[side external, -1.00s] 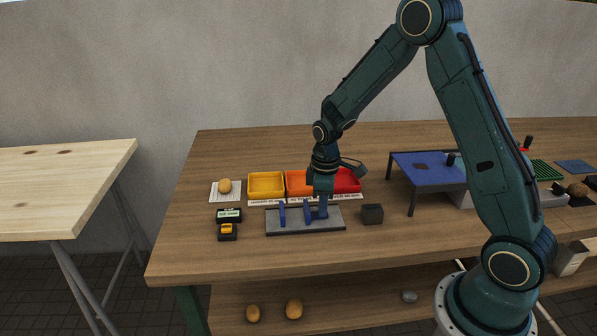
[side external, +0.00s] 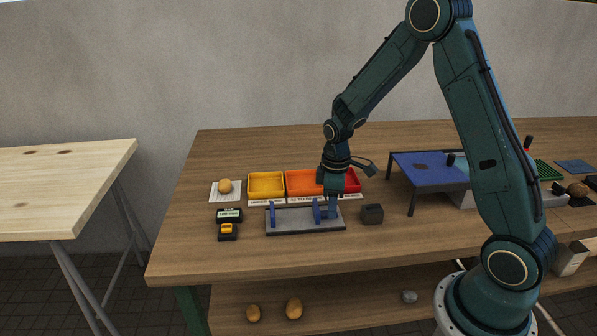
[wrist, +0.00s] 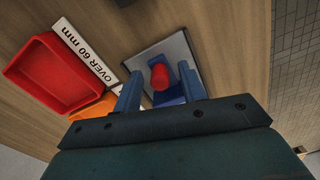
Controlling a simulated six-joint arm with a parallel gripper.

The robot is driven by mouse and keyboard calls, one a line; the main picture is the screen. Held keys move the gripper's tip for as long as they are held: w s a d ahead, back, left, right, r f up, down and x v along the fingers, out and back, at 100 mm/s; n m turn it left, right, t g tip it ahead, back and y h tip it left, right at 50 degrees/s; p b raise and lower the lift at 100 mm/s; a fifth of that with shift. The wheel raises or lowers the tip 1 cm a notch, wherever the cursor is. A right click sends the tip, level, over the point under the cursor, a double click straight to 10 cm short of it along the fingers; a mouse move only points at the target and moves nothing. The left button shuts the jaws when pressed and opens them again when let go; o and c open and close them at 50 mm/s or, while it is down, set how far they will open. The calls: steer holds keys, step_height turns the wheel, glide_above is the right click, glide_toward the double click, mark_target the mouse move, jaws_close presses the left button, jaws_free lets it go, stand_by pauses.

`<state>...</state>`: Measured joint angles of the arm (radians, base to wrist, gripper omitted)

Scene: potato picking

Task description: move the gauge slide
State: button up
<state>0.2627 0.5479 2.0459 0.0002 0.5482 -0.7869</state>
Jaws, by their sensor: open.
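The gauge (side external: 292,226) is a flat grey plate on the table with two blue uprights. The left upright (side external: 271,214) stands alone near the plate's left end. The right upright (side external: 316,211) stands close beside my gripper (side external: 332,207), which is low over the right part of the plate. In the wrist view, a red knob (wrist: 160,78) on a blue piece shows between the open blue fingers of my gripper (wrist: 160,92). I cannot tell whether the fingers touch the knob. The knob is hidden in the side view.
Yellow (side external: 266,186), orange (side external: 300,184) and red (side external: 352,180) trays stand behind the gauge. A dark block (side external: 372,214) sits just right of the plate. Small displays (side external: 228,216) are left. A blue-topped stand (side external: 428,168) is farther right.

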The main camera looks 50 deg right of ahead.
step_height(320, 180, up, 14)
stand_by(0.7)
steer(key=shift+f, duration=0.1)
steer(key=s+a+r+m+t, duration=0.3)
steer(key=s+a+r, duration=0.3)
steer(key=s+r, duration=0.3)
steer(key=s+a+r+m+t, duration=0.1)
steer(key=s+a+m+t, duration=0.1)
steer(key=s, duration=1)
steer(key=shift+a+m+t, duration=0.3)
steer(key=shift+a+m, duration=0.2)
steer(key=shift+a, duration=0.75)
